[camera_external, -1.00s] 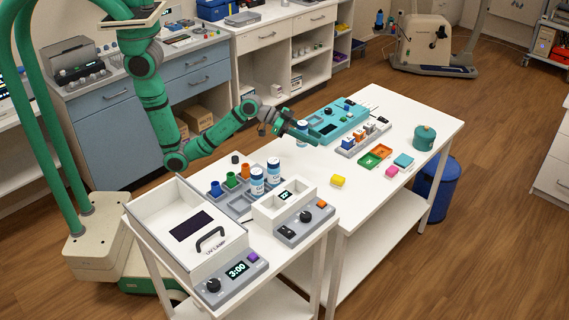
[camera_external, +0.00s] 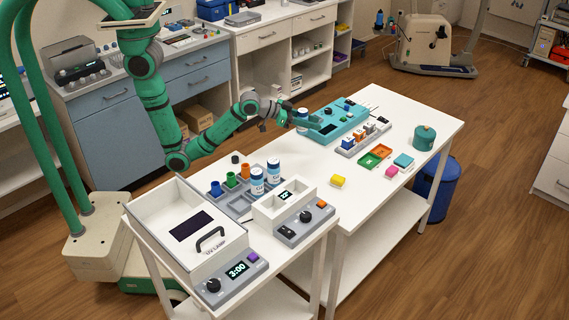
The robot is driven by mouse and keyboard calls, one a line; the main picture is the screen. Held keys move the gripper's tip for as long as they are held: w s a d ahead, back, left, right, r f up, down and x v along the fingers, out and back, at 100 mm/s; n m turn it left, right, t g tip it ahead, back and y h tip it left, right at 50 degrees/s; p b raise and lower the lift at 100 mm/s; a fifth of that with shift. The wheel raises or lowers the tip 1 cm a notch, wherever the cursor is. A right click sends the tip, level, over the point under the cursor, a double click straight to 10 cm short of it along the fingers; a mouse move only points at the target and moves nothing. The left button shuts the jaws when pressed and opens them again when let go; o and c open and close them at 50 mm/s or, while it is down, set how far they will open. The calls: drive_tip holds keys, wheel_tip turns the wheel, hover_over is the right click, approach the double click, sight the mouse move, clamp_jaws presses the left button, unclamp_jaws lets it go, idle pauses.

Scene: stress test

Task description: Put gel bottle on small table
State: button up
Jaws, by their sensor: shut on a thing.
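My gripper (camera_external: 300,124) is shut on a white bottle with a blue band (camera_external: 302,114), held above the far left part of the long white table (camera_external: 313,168). The bottle looks roughly upright; the fingers partly hide it, and its label cannot be read. Two similar white bottles with blue caps, a front one (camera_external: 257,181) and a rear one (camera_external: 274,169), stand upright in a grey tray (camera_external: 241,202). The front one's label seems to begin with G. A smaller white table (camera_external: 333,228) stands at the near left and carries equipment.
A white UV lamp box (camera_external: 160,205) and a device with a white well (camera_external: 275,212) crowd the near side. Colored blocks and a teal pot (camera_external: 424,137) are farther right.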

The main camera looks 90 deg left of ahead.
sight(340, 147)
drive_tip(key=w+f, duration=0.4)
drive_tip(key=w, duration=0.1)
drive_tip(key=w+f, duration=0.3)
drive_tip(key=shift+w+a+f, duration=0.1)
drive_tip(key=shift+w+a, duration=0.05)
drive_tip(key=shift+w, duration=0.05)
drive_tip(key=shift+w+f, duration=0.25)
drive_tip(key=shift+f, duration=1.5)
drive_tip(key=shift+f, duration=0.1)
drive_tip(key=o, duration=0.8)
